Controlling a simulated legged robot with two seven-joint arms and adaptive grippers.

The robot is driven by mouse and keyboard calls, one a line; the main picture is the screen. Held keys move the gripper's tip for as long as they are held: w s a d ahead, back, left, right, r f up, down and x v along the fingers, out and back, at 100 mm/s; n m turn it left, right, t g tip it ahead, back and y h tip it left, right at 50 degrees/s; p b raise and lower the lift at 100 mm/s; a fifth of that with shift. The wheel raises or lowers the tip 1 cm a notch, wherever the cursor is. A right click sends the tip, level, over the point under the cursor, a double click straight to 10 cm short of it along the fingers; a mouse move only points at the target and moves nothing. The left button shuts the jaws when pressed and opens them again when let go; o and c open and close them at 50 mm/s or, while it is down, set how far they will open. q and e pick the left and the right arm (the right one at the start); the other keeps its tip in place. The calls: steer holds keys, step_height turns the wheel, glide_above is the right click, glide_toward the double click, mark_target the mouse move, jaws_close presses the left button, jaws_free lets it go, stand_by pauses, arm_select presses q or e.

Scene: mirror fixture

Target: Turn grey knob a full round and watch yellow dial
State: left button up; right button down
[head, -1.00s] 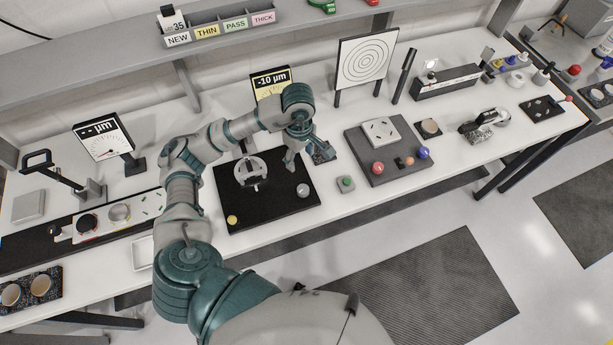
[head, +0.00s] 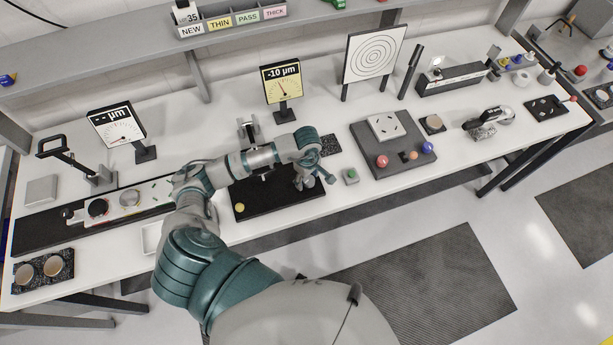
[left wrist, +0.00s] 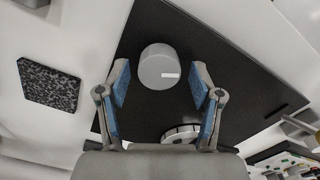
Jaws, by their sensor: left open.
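The grey knob (left wrist: 160,66) is a short cylinder with a small white mark on top, standing on the black base plate (left wrist: 235,75). My left gripper (left wrist: 160,82) is open, with its blue-padded fingers on either side of the knob; I see gaps on both sides and cannot judge the height. The yellow dial (head: 282,84) stands behind the plate and reads -10 µm. My right gripper is not in view.
A yellow ball (head: 240,208) is at the plate's front left corner. A green button box (head: 350,176) sits just right of the plate. A grey board (head: 402,155) with coloured balls lies further right. A white dial (head: 117,125) stands at the left.

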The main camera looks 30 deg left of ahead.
arm_select(q)
steer(key=shift+d+r, duration=0.1)
steer(key=shift+d, duration=0.35)
steer(key=shift+d+r, duration=0.1)
steer(key=shift+d, duration=0.1)
steer(key=c, duration=0.7)
steer(key=shift+s, duration=0.1)
steer(key=c, duration=0.4)
steer(key=shift+c, duration=0.2)
steer(key=shift+a, duration=0.3)
steer(key=shift+n, duration=0.4)
steer(key=shift+n+b, duration=0.6)
steer(key=shift+b, duration=0.05)
steer(key=shift+n, duration=0.4)
steer(key=n+b, duration=0.2)
steer(key=n, duration=0.1)
steer(key=n+b, duration=0.1)
steer(key=n, duration=0.3)
steer(key=shift+a+b, duration=0.1)
steer(key=shift+b, duration=0.3)
steer(key=n+b, duration=0.1)
steer(key=n, duration=0.3)
steer(key=shift+n, duration=0.4)
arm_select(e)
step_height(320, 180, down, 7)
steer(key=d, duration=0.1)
